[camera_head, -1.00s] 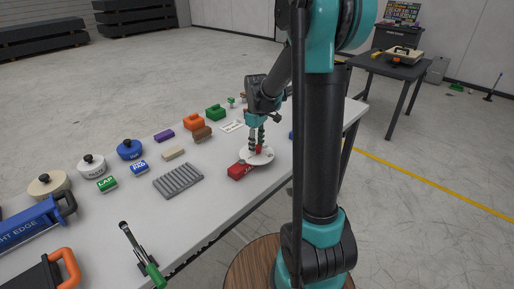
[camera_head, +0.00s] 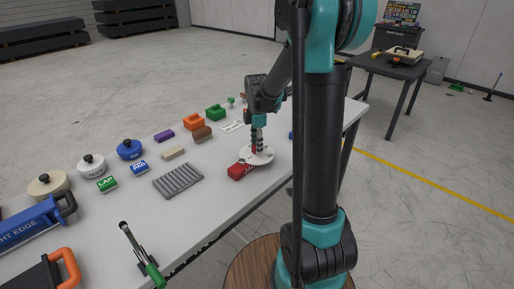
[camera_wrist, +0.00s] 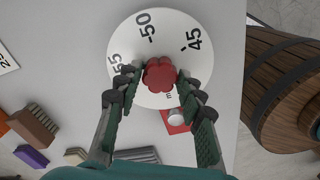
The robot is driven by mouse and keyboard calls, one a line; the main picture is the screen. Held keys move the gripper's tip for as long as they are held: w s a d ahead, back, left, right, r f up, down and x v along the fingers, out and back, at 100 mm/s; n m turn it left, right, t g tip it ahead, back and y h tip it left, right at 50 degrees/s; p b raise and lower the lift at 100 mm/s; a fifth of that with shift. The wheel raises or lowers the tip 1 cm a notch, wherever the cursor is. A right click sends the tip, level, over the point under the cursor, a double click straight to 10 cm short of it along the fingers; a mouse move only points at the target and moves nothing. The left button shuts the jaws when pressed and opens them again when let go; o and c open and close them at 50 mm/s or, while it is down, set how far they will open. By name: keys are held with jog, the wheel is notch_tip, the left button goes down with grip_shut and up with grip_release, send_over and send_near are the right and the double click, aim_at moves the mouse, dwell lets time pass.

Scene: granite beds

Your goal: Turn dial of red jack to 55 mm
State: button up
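The red jack (camera_head: 240,171) lies on the grey table, its white dial (camera_head: 263,157) next to my arm. In the wrist view the white dial (camera_wrist: 205,60) shows 55 at left, 50 at top and 45 at upper right. A red lobed knob (camera_wrist: 160,75) stands at its middle. Part of the red body (camera_wrist: 174,127) shows below the dial. My gripper (camera_head: 257,150) points down over the dial; in the wrist view its fingertips (camera_wrist: 159,74) sit on both sides of the knob and appear to hold it. The fingers hide some of the lower dial markings.
A grey ribbed block (camera_head: 178,180) lies left of the jack. Several coloured blocks and round lidded pots stand farther left and behind. In the wrist view a wooden barrel (camera_wrist: 275,80) stands past the table edge at right.

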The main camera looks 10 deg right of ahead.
jog(key=shift+o, duration=0.9)
jog(key=shift+r, duration=3)
notch_tip(320, 180, up, 12)
jog(key=s+d+f+m+t, duration=0.2)
jog(key=s+f+m, duration=0.8)
jog(key=s, duration=0.1)
jog(key=s+d+f+m+t, duration=0.2)
jog(key=s+f+m, duration=0.7)
jog(key=s+f, duration=0.2)
jog(key=shift+f+m, duration=0.25)
jog(key=shift+m, duration=0.15)
